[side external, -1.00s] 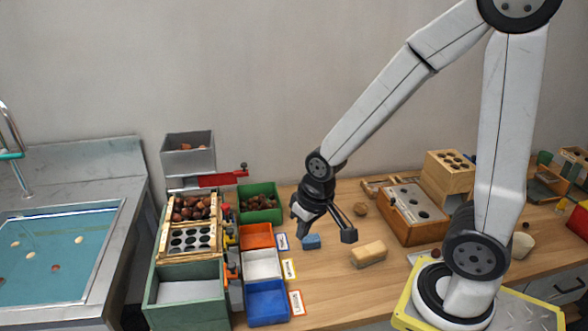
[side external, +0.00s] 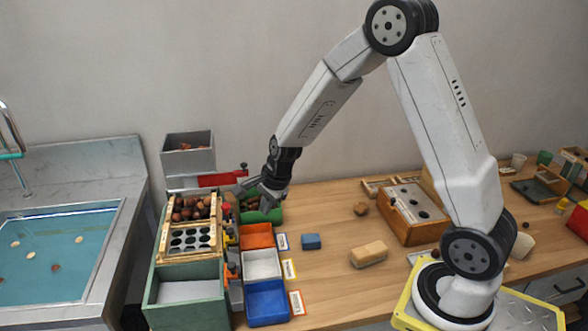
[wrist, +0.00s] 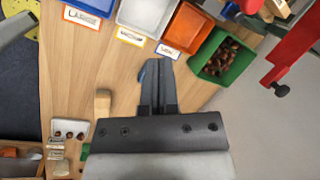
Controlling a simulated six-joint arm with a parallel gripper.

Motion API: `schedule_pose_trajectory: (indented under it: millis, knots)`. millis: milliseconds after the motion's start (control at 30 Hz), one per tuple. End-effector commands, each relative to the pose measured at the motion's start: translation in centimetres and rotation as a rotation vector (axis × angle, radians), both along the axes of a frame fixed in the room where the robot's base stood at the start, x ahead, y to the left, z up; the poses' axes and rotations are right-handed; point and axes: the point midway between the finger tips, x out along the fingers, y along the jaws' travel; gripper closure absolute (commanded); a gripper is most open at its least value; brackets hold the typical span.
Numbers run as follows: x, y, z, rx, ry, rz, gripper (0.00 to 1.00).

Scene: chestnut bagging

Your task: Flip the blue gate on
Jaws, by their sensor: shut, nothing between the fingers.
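My gripper (side external: 258,196) is over the green bin at the back of the bench, near the sorter. In the wrist view its dark fingers (wrist: 157,68) are together with nothing held. Small gate levers with red, yellow and orange handles (side external: 231,269) stand in a row between the green sorter (side external: 186,270) and the bins. I cannot make out which is the blue gate, or its position. The blue bin (side external: 267,303) is at the front of the bin row and shows at the top of the wrist view (wrist: 92,5).
The white bin (side external: 262,264), orange bin (side external: 257,235) and chestnut-filled green bin (wrist: 210,77) complete the row. A red arm (side external: 215,180) with a dark knob juts beside the grey hopper (side external: 188,160). A blue block (side external: 311,241) and wooden block (side external: 369,254) lie on the open bench.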

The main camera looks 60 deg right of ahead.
Motion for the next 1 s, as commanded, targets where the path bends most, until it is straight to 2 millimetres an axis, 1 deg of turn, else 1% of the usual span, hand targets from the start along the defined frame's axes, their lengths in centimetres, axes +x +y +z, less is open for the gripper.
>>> schedule_pose_trajectory:
  millis: [100,300,500,600,800,1000]
  knots:
    - [1.6,-1.1,-1.0,0.063,0.006,-0.179,1.0]
    - [4.0,-2.9,-2.5,0.174,0.016,-0.481,1.0]
    - [6.1,-4.7,-4.1,0.285,0.026,-0.768,1.0]
    - [6.9,-5.4,-4.8,0.331,0.032,-0.884,1.0]
    - [7.8,-6.3,-5.6,0.389,0.038,-1.022,1.0]
    - [8.0,-6.5,-5.7,0.403,0.04,-1.056,1.0]
